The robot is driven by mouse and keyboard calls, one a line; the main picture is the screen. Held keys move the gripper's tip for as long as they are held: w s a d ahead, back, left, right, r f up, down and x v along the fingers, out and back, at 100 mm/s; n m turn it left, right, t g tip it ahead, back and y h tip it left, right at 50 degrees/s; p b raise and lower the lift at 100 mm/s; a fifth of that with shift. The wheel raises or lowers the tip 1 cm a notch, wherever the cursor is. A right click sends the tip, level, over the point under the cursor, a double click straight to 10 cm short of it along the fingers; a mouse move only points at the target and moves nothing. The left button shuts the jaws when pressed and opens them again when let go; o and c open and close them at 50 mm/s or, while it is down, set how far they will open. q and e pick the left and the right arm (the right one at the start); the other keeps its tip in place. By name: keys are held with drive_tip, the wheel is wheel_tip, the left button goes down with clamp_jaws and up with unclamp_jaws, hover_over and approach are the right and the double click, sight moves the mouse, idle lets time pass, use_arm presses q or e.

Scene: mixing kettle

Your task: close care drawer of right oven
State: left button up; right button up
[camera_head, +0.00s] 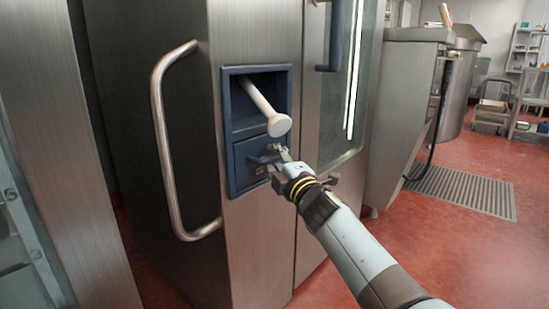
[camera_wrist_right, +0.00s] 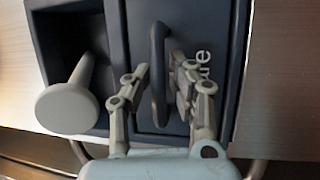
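The care drawer (camera_head: 243,157) is a dark blue front low in the blue panel of the steel oven (camera_head: 258,232). It looks about level with its frame, but I cannot tell whether a gap remains. In the right wrist view, its upright dark handle (camera_wrist_right: 158,45) stands between the two fingers of my right gripper (camera_wrist_right: 163,72). The fingers are apart, with visible space beside the handle. In the head view, my right gripper (camera_head: 277,156) is at the drawer front and covers part of it. My left gripper is not in view.
A pale round-ended knob (camera_head: 277,124) sticks out of the recess above the drawer, close to my gripper; it also shows in the right wrist view (camera_wrist_right: 67,108). A long curved door handle (camera_head: 160,120) stands out at left. Red floor (camera_head: 450,240) is clear at right.

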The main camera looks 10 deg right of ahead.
drive_tip(key=shift+o, duration=1.1)
drive_tip(key=shift+s+f, duration=0.1)
drive_tip(key=shift+s, duration=0.05)
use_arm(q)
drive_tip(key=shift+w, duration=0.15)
use_arm(e)
drive_tip(key=v, duration=1.1)
drive_tip(key=shift+s, duration=0.35)
drive_tip(key=shift+d, duration=0.15)
